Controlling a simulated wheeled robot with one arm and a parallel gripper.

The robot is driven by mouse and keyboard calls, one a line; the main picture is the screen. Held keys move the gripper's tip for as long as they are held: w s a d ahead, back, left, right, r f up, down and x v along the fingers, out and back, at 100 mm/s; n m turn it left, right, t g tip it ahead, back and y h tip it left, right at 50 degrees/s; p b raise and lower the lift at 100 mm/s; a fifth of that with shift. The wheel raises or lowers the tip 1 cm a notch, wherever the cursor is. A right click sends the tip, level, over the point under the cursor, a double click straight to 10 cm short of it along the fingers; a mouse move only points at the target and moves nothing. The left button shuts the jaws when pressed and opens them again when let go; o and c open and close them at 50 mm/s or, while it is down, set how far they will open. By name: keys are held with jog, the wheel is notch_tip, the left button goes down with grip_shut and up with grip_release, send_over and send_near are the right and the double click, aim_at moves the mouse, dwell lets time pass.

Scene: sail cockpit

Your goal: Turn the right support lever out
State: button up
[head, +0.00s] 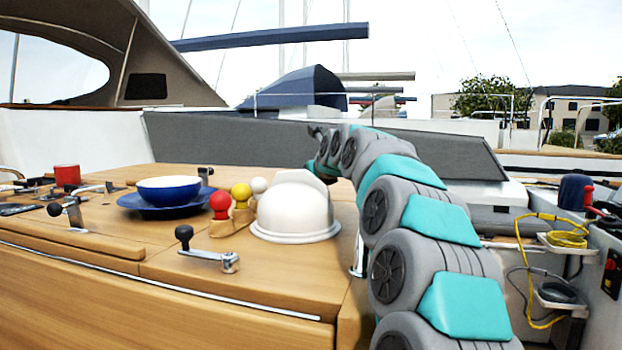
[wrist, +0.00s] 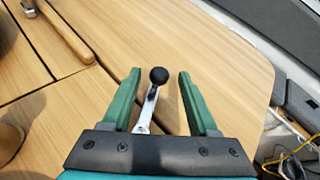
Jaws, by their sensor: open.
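In the wrist view, a support lever (wrist: 148,106) with a bright metal arm and a round black knob stands on the wooden table. My gripper (wrist: 160,73) is open, with one green finger on each side of the knob. A gap shows between each finger and the knob; I cannot tell the height of the fingertips over the table. The lever's base is hidden by the gripper body. In the head view, my arm reaches over the table's right side, and the fingers and this lever are hidden behind the white dome (head: 296,212) and my arm.
Another black-knobbed lever (head: 207,253) is on the table's near side, and one (head: 72,212) is farther left. A blue bowl (head: 168,189) on a plate, a red mug (head: 67,175) and coloured balls in a holder (head: 232,224) stand left of the dome. A yellow cable (head: 568,238) hangs at right.

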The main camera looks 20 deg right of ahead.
jog(key=shift+s, duration=0.1)
jog(key=shift+b+v, duration=0.45)
jog(key=shift+v, duration=3.35)
jog(key=shift+c, duration=0.2)
